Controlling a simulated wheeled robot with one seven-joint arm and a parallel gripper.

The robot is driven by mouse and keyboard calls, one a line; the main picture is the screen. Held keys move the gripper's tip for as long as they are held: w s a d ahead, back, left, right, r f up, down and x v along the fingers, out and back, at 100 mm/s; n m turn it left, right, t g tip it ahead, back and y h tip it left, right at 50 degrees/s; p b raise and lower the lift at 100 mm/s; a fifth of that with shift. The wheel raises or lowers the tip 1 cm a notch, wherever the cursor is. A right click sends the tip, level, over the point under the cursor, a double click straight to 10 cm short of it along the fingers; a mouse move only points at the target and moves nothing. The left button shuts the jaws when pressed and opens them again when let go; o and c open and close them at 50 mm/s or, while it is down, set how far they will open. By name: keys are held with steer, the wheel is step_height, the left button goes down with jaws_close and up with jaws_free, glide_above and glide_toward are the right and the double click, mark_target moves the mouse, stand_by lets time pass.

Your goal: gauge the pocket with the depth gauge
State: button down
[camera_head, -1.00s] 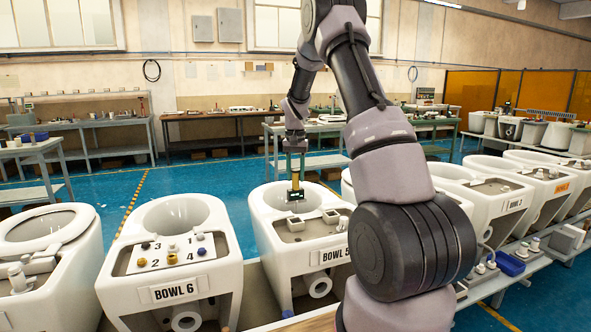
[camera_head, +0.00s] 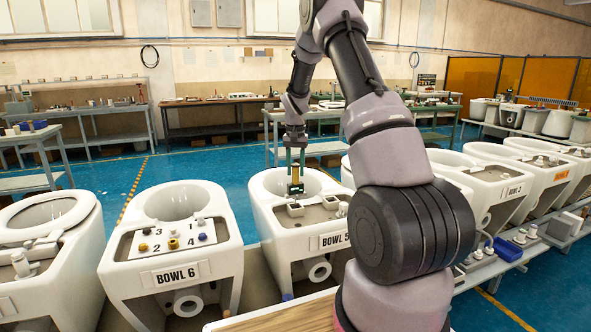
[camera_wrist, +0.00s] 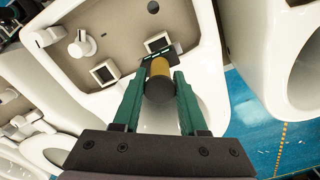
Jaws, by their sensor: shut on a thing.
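My gripper (camera_head: 295,166) is shut on the depth gauge (camera_head: 297,180), which has a yellow body and a dark flat foot. In the wrist view the gauge (camera_wrist: 159,72) sits between my green fingers, with the foot beside and partly over a square pocket (camera_wrist: 156,42) in the grey deck of BOWL 5 (camera_head: 262,222). A second square pocket (camera_wrist: 104,72) lies left of it in that view. In the head view the pockets (camera_head: 295,209) show just below the gauge. I cannot tell whether the foot touches the deck.
BOWL 6 (camera_head: 118,255), with numbered fittings, stands close on the left. More bowls (camera_head: 500,180) line the right. Blue floor lies behind.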

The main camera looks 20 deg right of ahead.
mark_target(296, 184)
steer(key=shift+f, duration=2)
stand_by(0.6)
steer(key=shift+r, duration=3.05)
